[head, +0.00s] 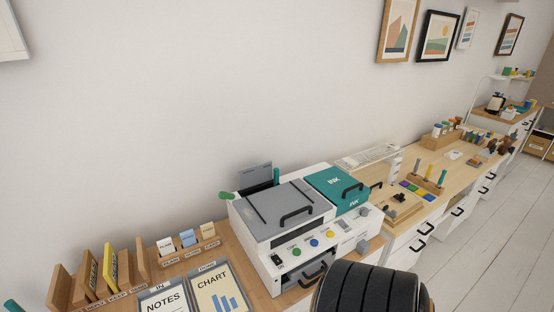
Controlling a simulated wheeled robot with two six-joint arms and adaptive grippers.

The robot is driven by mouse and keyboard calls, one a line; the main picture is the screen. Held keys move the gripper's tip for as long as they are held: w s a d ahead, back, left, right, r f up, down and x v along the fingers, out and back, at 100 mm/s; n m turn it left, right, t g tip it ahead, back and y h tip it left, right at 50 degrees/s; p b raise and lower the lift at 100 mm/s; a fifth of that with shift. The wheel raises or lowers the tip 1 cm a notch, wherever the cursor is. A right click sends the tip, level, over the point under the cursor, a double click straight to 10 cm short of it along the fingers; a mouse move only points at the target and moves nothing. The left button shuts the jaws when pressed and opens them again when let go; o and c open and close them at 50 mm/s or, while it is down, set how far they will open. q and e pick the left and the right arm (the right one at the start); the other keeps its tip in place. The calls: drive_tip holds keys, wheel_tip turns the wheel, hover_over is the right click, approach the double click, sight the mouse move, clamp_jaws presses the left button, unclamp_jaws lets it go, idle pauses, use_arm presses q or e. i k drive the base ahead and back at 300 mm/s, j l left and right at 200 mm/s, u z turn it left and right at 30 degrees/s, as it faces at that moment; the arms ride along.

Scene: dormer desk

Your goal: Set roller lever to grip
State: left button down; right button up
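A white and grey printer (300,238) stands on the wooden desk, with a grey lid, a black handle and several coloured buttons on its front. A green-tipped lever (226,195) sticks out at its upper left side. A second green upright piece (276,175) stands at its back by the dark rear tray (256,177). I cannot tell which is the roller lever, and no grip marking is readable. Neither gripper shows in the head view. A black ribbed part of my own arm fills the bottom centre.
A teal INK cover (338,188) tops the printer's right side. Left of the printer are small card holders (187,243), NOTES (163,299) and CHART (217,292) trays, and a wooden file rack (97,280). A wooden block with coloured pegs (427,182) stands to the right.

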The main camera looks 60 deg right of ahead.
sight(223, 195)
drive_tip(key=z, duration=1.4)
drive_tip(key=j+u, duration=0.35)
drive_tip(key=j, duration=0.1)
